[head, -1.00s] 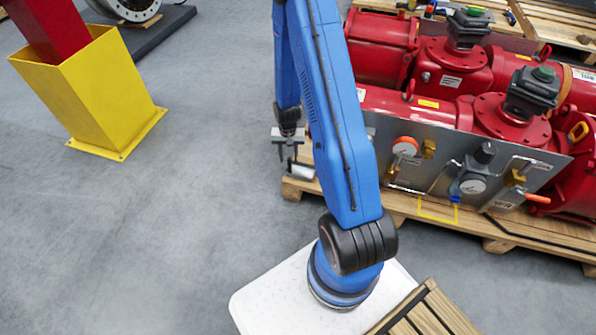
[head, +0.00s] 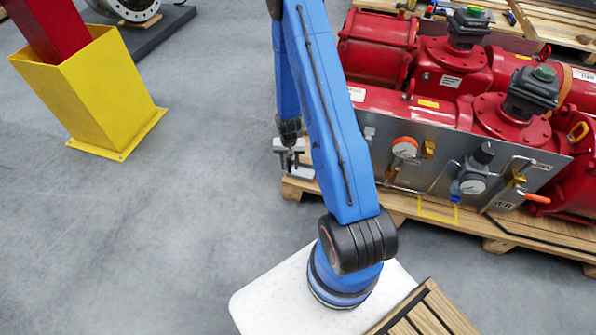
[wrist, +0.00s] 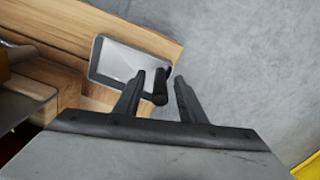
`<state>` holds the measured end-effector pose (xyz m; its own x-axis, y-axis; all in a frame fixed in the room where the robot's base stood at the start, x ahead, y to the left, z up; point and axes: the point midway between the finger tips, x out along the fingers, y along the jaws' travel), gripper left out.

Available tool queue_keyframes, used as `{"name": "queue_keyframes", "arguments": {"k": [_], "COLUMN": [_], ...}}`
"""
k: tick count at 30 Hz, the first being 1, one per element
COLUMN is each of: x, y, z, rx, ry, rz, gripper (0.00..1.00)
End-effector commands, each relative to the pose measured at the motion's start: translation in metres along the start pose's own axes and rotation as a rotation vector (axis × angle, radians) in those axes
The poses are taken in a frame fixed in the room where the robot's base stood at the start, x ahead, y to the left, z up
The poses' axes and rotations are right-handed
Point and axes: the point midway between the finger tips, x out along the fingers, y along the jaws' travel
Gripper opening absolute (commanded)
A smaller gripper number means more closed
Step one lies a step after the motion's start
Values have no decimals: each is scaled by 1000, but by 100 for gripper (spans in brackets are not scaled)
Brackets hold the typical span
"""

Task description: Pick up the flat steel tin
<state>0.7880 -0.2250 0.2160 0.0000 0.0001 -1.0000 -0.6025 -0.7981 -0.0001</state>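The flat steel tin (wrist: 118,60) is a thin grey rectangular thing with a dark rim. In the wrist view it lies on the wooden pallet's edge, beyond my fingertips. In the head view a pale part of the tin (head: 301,172) shows just under my gripper (head: 290,162). My gripper (wrist: 159,76) is open, its two dark fingers apart. A short black cylinder (wrist: 161,87) shows between the fingertips, by the tin's right edge. I cannot tell whether it is joined to the tin. The fingers do not visibly grip anything.
The wooden pallet (head: 293,190) bears red valve actuators (head: 500,116) and a grey gauge panel (head: 425,160) right of my gripper. A yellow post base (head: 105,95) stands at the left. The grey floor (head: 200,190) between is clear.

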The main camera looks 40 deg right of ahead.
Motion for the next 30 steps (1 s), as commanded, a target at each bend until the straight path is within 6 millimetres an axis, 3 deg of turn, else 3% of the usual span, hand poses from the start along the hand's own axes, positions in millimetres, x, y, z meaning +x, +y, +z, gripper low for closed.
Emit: {"name": "queue_keyframes", "arguments": {"k": [2, 6, 7, 20, 30], "x": [0, 0, 0, -3, -46], "y": [0, 0, 0, 0, 0], "z": [0, 0, 0, 0, -1], "rx": [0, 0, 0, 0, 0], "ry": [0, 0, 0, 1, 3], "rz": [0, 0, 0, 0, -1], "gripper": [37, 4, 0, 0, 0]}}
